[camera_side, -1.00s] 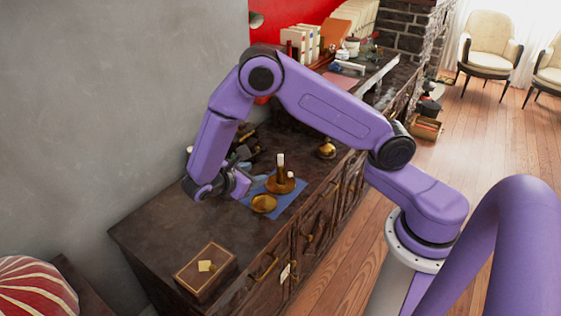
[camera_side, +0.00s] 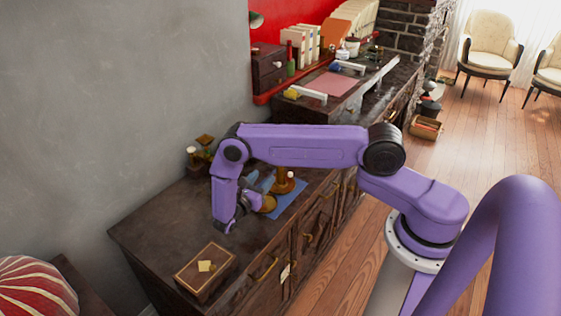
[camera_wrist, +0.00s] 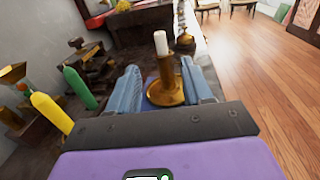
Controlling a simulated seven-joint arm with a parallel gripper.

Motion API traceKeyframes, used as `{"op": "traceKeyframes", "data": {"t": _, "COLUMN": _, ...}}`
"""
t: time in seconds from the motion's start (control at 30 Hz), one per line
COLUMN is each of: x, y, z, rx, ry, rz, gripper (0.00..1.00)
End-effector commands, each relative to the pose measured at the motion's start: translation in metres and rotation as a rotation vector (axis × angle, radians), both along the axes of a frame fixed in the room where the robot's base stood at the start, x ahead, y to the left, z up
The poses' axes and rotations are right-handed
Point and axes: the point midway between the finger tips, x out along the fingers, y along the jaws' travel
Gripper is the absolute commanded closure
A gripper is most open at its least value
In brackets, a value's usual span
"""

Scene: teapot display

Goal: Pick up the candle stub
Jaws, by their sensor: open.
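My gripper (camera_wrist: 161,66) is open, with a blue finger on each side of the candlestick's line of sight; whether the stick is really between the fingers I cannot tell. My gripper (camera_side: 262,181) is low, just left of the candlestick there.
A brass dish (camera_side: 268,204) lies on the mat, close to my gripper. A wooden box (camera_side: 205,270) sits at the cabinet's near end. In the wrist view a green (camera_wrist: 78,87) and a yellow (camera_wrist: 50,112) object are at left, and a brass bell-like piece (camera_wrist: 185,42) stands behind.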

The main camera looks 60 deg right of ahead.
Motion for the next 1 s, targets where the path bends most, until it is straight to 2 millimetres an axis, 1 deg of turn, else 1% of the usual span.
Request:
{"op": "traceKeyframes", "data": {"t": 0.03, "x": 0.000, "y": -0.011, "z": 0.000, "rx": 0.001, "ry": 0.001, "rz": -0.005, "gripper": 0.50}}
{"op": "traceKeyframes", "data": {"t": 0.1, "x": 0.002, "y": -0.025, "z": 0.000, "rx": 0.001, "ry": 0.000, "rz": -0.005, "gripper": 0.50}}
{"op": "traceKeyframes", "data": {"t": 0.33, "x": 0.007, "y": -0.064, "z": 0.000, "rx": 0.002, "ry": -0.001, "rz": -0.003, "gripper": 0.50}}
{"op": "traceKeyframes", "data": {"t": 0.43, "x": 0.009, "y": -0.075, "z": 0.000, "rx": 0.001, "ry": -0.001, "rz": -0.001, "gripper": 0.50}}
{"op": "traceKeyframes", "data": {"t": 0.67, "x": 0.011, "y": -0.088, "z": 0.002, "rx": 0.002, "ry": -0.001, "rz": -0.001, "gripper": 0.50}}
{"op": "traceKeyframes", "data": {"t": 0.9, "x": 0.014, "y": -0.121, "z": 0.006, "rx": 0.002, "ry": -0.001, "rz": -0.003, "gripper": 0.50}}
{"op": "traceKeyframes", "data": {"t": 1.0, "x": 0.016, "y": -0.130, "z": 0.006, "rx": 0.002, "ry": -0.001, "rz": -0.001, "gripper": 0.50}}
